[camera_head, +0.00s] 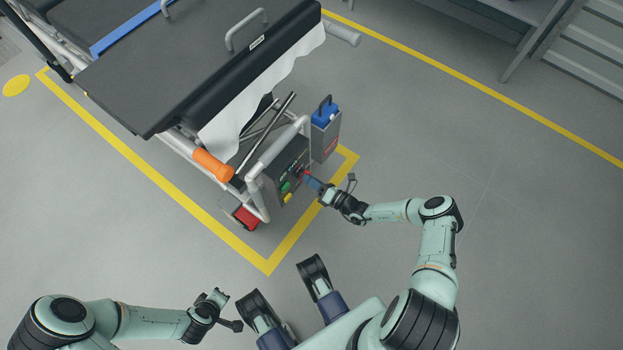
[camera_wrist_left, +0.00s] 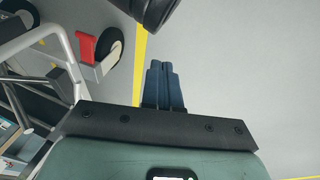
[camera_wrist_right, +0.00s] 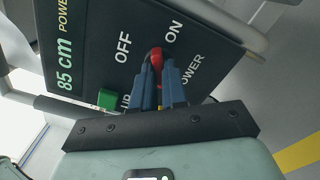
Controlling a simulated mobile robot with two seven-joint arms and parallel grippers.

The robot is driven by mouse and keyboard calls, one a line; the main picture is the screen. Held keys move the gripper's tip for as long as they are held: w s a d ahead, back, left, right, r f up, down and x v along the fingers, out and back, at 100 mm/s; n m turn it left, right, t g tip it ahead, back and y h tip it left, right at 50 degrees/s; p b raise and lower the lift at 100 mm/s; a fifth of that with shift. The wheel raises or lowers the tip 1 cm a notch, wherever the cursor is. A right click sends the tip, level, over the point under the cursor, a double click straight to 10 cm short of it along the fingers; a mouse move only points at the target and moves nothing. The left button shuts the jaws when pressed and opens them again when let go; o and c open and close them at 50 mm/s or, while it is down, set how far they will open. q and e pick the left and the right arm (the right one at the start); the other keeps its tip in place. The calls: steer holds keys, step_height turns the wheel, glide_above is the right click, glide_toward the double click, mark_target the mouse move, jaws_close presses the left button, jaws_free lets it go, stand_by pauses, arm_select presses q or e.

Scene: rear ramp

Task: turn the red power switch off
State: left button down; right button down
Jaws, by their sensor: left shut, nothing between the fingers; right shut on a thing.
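The red power switch (camera_wrist_right: 155,54) is on a dark control panel (camera_wrist_right: 95,45) on the end of the bed, between the printed words OFF and ON. Its red top shows between the fingertips of my right gripper (camera_wrist_right: 158,72), which is shut on it. The fingers hide its lower part, so I cannot tell its exact position. In the head view the switch (camera_head: 306,172) is a small red spot at my right gripper (camera_head: 312,182). My left gripper (camera_head: 219,297) is shut and empty, low over the floor, away from the panel. Its closed fingers (camera_wrist_left: 163,82) show in the left wrist view.
A green button (camera_wrist_right: 107,98) sits beside the switch, and a yellow one (camera_head: 287,198) is lower on the panel. The bed frame has an orange handle (camera_head: 213,165) and a red-marked caster (camera_head: 244,217). A blue-topped box (camera_head: 326,130) hangs right of the panel. Floor on the right is clear.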

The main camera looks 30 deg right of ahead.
arm_select(q)
steer(key=s+d+r+g+h+p, duration=0.1)
steer(key=s+d+r+g+p, duration=0.1)
steer(key=s, duration=0.4)
step_height(320, 180, up, 2)
steer(key=shift+s+d+r+m+p, duration=0.1)
steer(key=shift+s+d+m+p, duration=0.2)
steer(key=shift+d+p, duration=0.45)
arm_select(e)
steer(key=n, duration=1.1)
arm_select(q)
steer(key=shift+s+a, duration=0.1)
arm_select(e)
steer(key=shift+n, duration=0.3)
steer(key=c, duration=1.2)
jaws_free()
steer(key=shift+o, duration=0.2)
steer(key=shift+s, duration=0.15)
